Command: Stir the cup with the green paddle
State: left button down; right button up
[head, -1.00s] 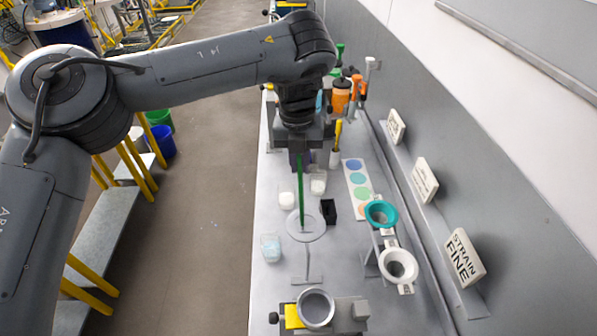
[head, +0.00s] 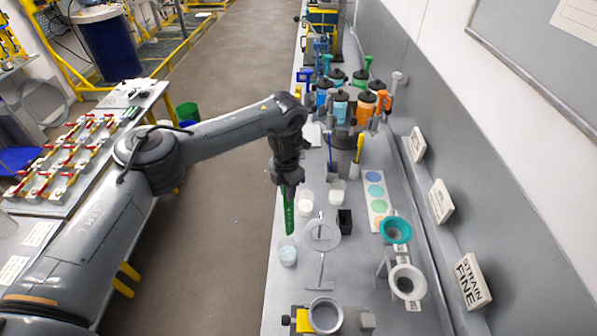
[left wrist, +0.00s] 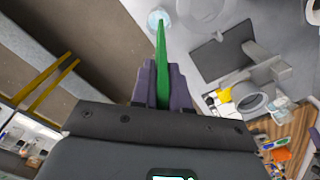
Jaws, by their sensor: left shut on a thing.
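My left gripper (head: 287,184) is shut on the green paddle (head: 289,212), which hangs down almost upright. A clear cup with pale blue contents (head: 288,255) stands on the grey bench near its left edge. My right gripper is not in view.
Two small cups of white stuff (head: 306,204) (head: 337,192) stand farther back. A round plate stand (head: 322,234) and a black holder (head: 344,222) are right of the cup. Teal (head: 396,230) and white (head: 407,281) funnels stand further right. A clamped ring (head: 325,315) is in front.

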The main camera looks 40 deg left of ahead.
aim_at(287, 224)
pick_arm(q)
jog(key=shift+s+a+f, duration=0.1)
jog(key=shift+s+f, duration=0.3)
jog(key=shift+f, duration=0.2)
jog(key=shift+s+a+f, duration=0.1)
jog(key=shift+s+f, duration=0.3)
jog(key=shift+f, duration=0.15)
notch_tip(287, 224, down, 4)
jog(key=b, duration=0.4)
notch_tip(287, 224, down, 6)
jog(key=b, duration=0.3)
jog(key=shift+d+f+b, duration=0.1)
jog(key=shift+f+b, duration=0.1)
jog(key=shift+b, duration=0.1)
jog(key=shift+f+b, duration=1.1)
jog(key=shift+f, duration=0.75)
jog(key=shift+w, duration=0.1)
